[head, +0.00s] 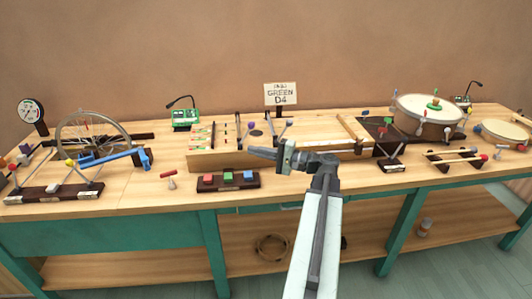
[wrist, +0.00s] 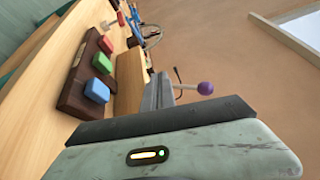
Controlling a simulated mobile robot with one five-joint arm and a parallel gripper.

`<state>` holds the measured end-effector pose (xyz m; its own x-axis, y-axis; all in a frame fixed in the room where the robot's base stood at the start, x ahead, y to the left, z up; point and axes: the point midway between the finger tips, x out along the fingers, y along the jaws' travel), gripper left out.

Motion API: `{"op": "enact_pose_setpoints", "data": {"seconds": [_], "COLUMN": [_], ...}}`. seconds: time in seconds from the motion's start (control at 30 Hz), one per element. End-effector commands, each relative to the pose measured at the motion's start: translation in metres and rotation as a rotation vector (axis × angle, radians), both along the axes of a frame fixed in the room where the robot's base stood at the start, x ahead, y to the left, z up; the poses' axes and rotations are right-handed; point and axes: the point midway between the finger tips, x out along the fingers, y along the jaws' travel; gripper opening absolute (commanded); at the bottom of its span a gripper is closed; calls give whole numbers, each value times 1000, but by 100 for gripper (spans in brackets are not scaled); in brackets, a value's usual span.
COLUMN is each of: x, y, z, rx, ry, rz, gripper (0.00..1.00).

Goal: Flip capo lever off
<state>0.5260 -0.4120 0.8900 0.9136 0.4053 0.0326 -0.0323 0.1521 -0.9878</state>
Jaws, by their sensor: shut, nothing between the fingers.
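A long wooden string box (head: 215,160) stands on the bench in front of the sign. Slim levers with purple-grey knobs (head: 250,126) rise from its top, left of and behind my gripper; I cannot tell which is the capo lever. My gripper (head: 256,152) is shut and empty, lying across the front of the box with its tip pointing left. In the wrist view a purple ball knob (wrist: 205,88) on a short rod shows just beyond the grey fingers (wrist: 158,93). Whether the fingers touch it is not clear. The lever's base is hidden.
A dark block with red, green and blue buttons (head: 228,180) lies in front of the box. A small red-topped lever (head: 169,179) and a spoked wheel (head: 90,135) stand to the left. A drum (head: 425,115) and mallets (head: 457,158) are to the right. A sign (head: 281,94) stands behind.

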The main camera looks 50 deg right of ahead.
Motion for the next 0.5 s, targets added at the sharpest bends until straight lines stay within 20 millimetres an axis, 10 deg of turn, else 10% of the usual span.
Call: {"op": "enact_pose_setpoints", "data": {"seconds": [0.17, 0.5], "x": [-68, -79], "y": [-73, -82], "z": [14, 24], "rx": [96, 111], "ry": [-179, -215], "rz": [-143, -163], "gripper": [0, 0]}}
